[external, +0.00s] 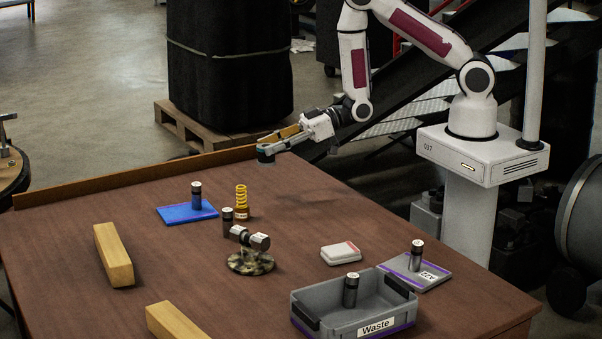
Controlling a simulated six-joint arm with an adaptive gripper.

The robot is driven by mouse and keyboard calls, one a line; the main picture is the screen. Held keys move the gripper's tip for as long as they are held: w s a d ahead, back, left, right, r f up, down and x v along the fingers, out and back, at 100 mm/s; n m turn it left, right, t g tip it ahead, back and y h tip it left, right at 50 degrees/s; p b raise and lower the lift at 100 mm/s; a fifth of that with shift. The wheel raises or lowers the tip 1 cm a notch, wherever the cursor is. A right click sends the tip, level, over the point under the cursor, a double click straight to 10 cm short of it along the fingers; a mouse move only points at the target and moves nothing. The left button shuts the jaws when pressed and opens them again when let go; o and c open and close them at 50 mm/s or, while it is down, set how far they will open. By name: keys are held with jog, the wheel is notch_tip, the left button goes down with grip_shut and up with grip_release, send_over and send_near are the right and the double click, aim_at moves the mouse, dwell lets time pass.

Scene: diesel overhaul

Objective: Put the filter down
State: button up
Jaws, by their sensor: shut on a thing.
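My gripper (279,143) is raised above the back edge of the table and points left. It is shut on a small dark thing (265,155) at its fingertips, which looks like the filter; the fingers partly hide it. Similar dark cylinders with light tops stand upright: one on the blue mat (174,214), namely this cylinder (196,198); one on bare table (227,223); one inside the grey Waste bin (350,292); and one on the grey labelled mat (416,258). My gripper is apart from all of these.
A yellow spring (241,201) stands near the blue mat. A metal part on a mottled round base (250,262) is mid-table. Wooden blocks (114,256) lie at left and front. A small white-and-red box (341,253) lies right of centre. A raised wooden rim (130,175) borders the back.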

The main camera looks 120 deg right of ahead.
aim_at(272, 165)
jog(key=shift+f, duration=0.1)
dwell(0.3)
jog(key=shift+f, duration=2.85)
jog(key=shift+f, duration=0.15)
jog(key=shift+f, duration=1.9)
jog(key=shift+f, duration=0.2)
jog(key=o, duration=1.2)
jog(key=shift+o, duration=0.2)
jog(key=shift+r, duration=0.15)
